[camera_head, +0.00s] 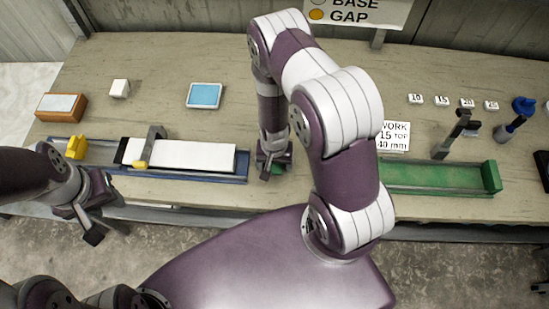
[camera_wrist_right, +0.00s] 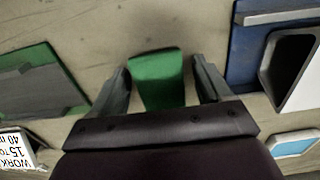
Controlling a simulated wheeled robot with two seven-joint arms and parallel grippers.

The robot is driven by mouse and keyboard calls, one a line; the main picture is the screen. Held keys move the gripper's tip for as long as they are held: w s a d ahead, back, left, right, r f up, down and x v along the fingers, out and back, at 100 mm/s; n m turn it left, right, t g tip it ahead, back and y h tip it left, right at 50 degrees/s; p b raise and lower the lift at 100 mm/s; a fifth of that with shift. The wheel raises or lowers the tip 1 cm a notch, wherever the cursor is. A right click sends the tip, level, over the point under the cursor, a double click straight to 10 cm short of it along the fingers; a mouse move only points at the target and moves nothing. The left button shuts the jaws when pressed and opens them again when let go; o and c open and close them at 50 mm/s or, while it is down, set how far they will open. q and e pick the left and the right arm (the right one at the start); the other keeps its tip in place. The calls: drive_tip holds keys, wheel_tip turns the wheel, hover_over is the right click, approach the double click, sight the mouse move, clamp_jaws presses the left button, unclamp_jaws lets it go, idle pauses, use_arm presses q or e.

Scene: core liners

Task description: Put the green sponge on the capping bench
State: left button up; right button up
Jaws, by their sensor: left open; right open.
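The green sponge (camera_wrist_right: 158,80) lies on the wooden bench top, between the open fingers of my right gripper (camera_wrist_right: 163,85) in the right wrist view. In the head view a small green part of the sponge (camera_head: 277,169) shows beside my right gripper (camera_head: 272,165), which hides the rest. I cannot tell whether the fingers touch it. My left gripper (camera_head: 92,222) is open and empty, in front of the bench's near edge at the left. The capping bench (camera_head: 230,90) appears to be this long wooden top; no label on it shows.
A blue tray (camera_head: 241,168) with a white liner (camera_head: 185,154) lies left of my right gripper. A green tray (camera_head: 435,178) lies to the right, near a WORK card (camera_head: 394,136). A blue pad (camera_head: 204,95), white cube (camera_head: 119,88) and orange box (camera_head: 61,107) stand farther back.

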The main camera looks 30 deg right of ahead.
wheel_tip(320, 180, up, 22)
drive_tip(key=w+a+n+p, duration=0.1)
drive_tip(key=a+n+p, duration=0.1)
drive_tip(key=n+p, duration=0.15)
drive_tip(key=s+r+n+t, duration=0.1)
drive_tip(key=s+r+n, duration=0.2)
drive_tip(key=r, duration=0.6)
drive_tip(key=shift+s+r+p, duration=0.3)
drive_tip(key=shift+s+p, duration=0.05)
drive_tip(key=shift+s, duration=0.75)
drive_tip(key=shift+w+a+f, duration=0.1)
drive_tip(key=shift+w, duration=0.15)
drive_tip(key=shift+s, duration=0.15)
